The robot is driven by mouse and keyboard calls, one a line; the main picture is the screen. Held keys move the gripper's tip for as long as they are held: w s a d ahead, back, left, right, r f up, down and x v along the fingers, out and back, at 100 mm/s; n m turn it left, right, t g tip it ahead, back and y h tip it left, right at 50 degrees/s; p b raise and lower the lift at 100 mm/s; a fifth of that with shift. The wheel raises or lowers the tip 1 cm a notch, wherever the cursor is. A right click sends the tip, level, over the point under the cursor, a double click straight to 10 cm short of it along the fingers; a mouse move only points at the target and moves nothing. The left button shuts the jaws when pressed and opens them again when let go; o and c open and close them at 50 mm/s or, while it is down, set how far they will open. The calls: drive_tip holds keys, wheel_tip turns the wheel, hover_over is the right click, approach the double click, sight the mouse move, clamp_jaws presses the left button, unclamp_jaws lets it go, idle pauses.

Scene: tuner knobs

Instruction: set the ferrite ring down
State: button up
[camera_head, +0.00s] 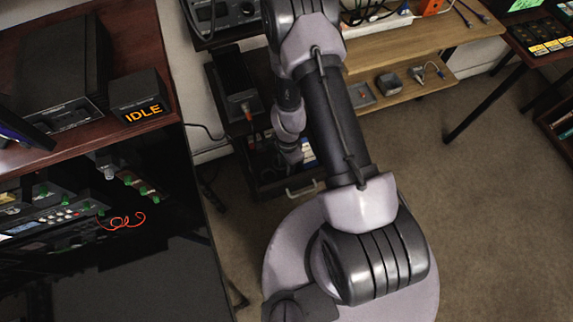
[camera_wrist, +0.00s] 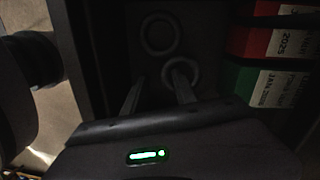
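Two dark grey rings lie on a dark surface in the wrist view. The farther ring (camera_wrist: 158,35) lies flat and clear of my gripper. The nearer ring (camera_wrist: 194,73) is at the tip of my right finger; I cannot tell whether the fingertip is inside it or just over it. Which one is the ferrite ring is not clear. My gripper (camera_wrist: 158,82) has its two fingers apart, with a gap between the left finger and the nearer ring. In the head view the fingers and rings are hidden by my arm and the dark furniture.
A red binder (camera_wrist: 268,42) and a green binder (camera_wrist: 243,80) stand close on the right in the wrist view. In the head view a dark drawer with a pale handle (camera_head: 301,191) is below the wooden bench (camera_head: 412,44). Carpet (camera_head: 490,190) is free on the right.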

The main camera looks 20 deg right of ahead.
drive_tip(key=shift+s, duration=0.1)
drive_tip(key=w+a+r+n+t+p, duration=0.15)
drive_tip(key=r+p, duration=0.25)
drive_tip(key=r, duration=1.2)
drive_tip(key=w+r+n+t+p, duration=0.1)
drive_tip(key=w+r+n+p, duration=0.15)
drive_tip(key=r, duration=1.45)
drive_tip(key=s+a+r+n+t, duration=0.1)
drive_tip(key=s+r+n+t, duration=0.1)
drive_tip(key=s+r, duration=0.5)
drive_tip(key=s+a+r+n+t+y, duration=0.1)
drive_tip(key=s+r+n, duration=0.4)
drive_tip(key=r, duration=0.8)
drive_tip(key=s+a+t, duration=0.1)
drive_tip(key=s, duration=0.1)
drive_tip(key=shift+s+r, duration=0.15)
drive_tip(key=shift+s, duration=0.15)
drive_tip(key=shift+t, duration=0.25)
